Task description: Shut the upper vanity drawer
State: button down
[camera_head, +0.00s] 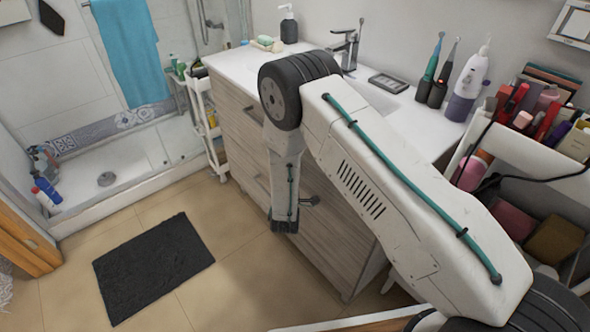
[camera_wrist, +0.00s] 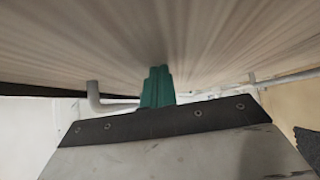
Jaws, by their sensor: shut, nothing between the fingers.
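The vanity (camera_head: 235,125) has wood-grain drawer fronts under a white countertop. My arm crosses in front of it and hides much of the fronts, so I cannot tell how far the upper drawer stands out. A grey handle end (camera_head: 311,200) shows just right of my wrist. In the wrist view, a wood-grain front (camera_wrist: 160,35) fills the top, very close to my gripper (camera_wrist: 158,85). Its green fingers are together, with nothing between them. A bent grey handle (camera_wrist: 97,100) is left of the fingers. I cannot tell whether the fingertips touch the front.
A faucet (camera_head: 347,45), a soap dispenser (camera_head: 288,25) and electric toothbrushes (camera_head: 437,75) stand on the countertop. A crowded cosmetics cart (camera_head: 480,150) is close on the right. A dark mat (camera_head: 153,265) lies on the tiled floor at left. A slim white trolley (camera_head: 205,125) stands beyond the vanity.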

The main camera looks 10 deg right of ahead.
jog(key=shift+w+d+r, duration=0.1)
jog(key=shift+w+d, duration=0.1)
jog(key=shift+d, duration=0.15)
jog(key=shift+a, duration=0.1)
jog(key=a+v, duration=0.3)
jog(key=v, duration=1)
jog(key=shift+w, duration=0.2)
jog(key=shift+a, duration=0.1)
